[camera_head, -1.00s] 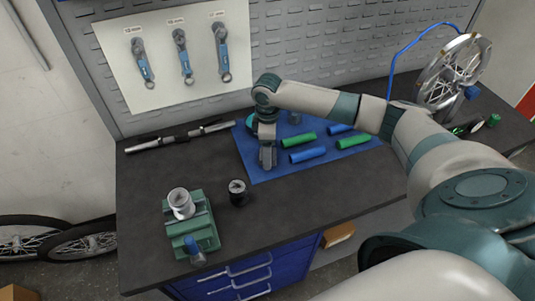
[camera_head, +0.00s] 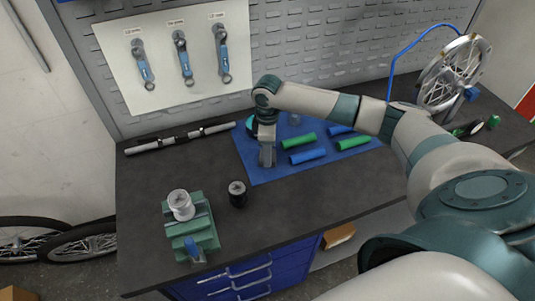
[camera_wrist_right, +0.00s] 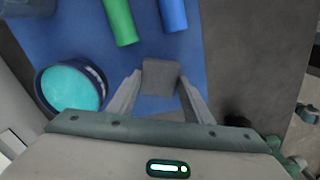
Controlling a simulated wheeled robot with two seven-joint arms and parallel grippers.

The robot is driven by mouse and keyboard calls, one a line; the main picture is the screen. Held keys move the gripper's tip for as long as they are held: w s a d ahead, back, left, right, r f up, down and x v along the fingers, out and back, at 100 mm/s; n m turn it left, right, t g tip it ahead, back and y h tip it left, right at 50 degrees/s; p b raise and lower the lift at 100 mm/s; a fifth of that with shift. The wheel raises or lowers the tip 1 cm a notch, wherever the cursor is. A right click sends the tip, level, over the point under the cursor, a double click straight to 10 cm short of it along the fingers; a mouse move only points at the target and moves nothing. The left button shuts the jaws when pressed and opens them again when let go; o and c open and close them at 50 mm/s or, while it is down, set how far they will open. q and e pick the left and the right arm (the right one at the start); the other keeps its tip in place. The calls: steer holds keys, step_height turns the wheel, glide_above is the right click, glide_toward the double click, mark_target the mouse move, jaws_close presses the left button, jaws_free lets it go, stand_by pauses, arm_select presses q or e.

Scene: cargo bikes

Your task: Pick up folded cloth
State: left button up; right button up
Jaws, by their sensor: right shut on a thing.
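The folded cloth (camera_wrist_right: 160,77) is a small grey block in the right wrist view, lying between my two fingers over the blue mat (camera_wrist_right: 205,50). My right gripper (camera_wrist_right: 158,98) is shut on it, one finger against each side. In the head view my right gripper (camera_head: 267,158) points down at the left part of the blue mat (camera_head: 262,176). There the cloth is hard to tell from the grey fingers. Whether it still touches the mat is unclear. My left gripper is not in view.
A round tub with teal contents (camera_wrist_right: 72,88) stands close beside the gripper. Green (camera_head: 299,140) and blue (camera_head: 308,156) grips lie on the mat. A black cup (camera_head: 237,194) and a green vise (camera_head: 193,232) are nearer the front. A silver-black bar (camera_head: 180,137) lies behind. A wheel (camera_head: 455,72) stands right.

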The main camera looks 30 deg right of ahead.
steer(key=shift+r, duration=0.4)
steer(key=r+b, duration=0.2)
steer(key=r, duration=0.1)
steer(key=shift+s+d+r, duration=0.1)
steer(key=shift+d, duration=0.1)
steer(key=s+d+r+b, duration=0.3)
steer(key=s+d+r, duration=0.3)
steer(key=s, duration=0.3)
steer(key=shift+s+d+r, duration=0.15)
steer(key=shift+d+r, duration=0.05)
steer(key=shift+r, duration=0.25)
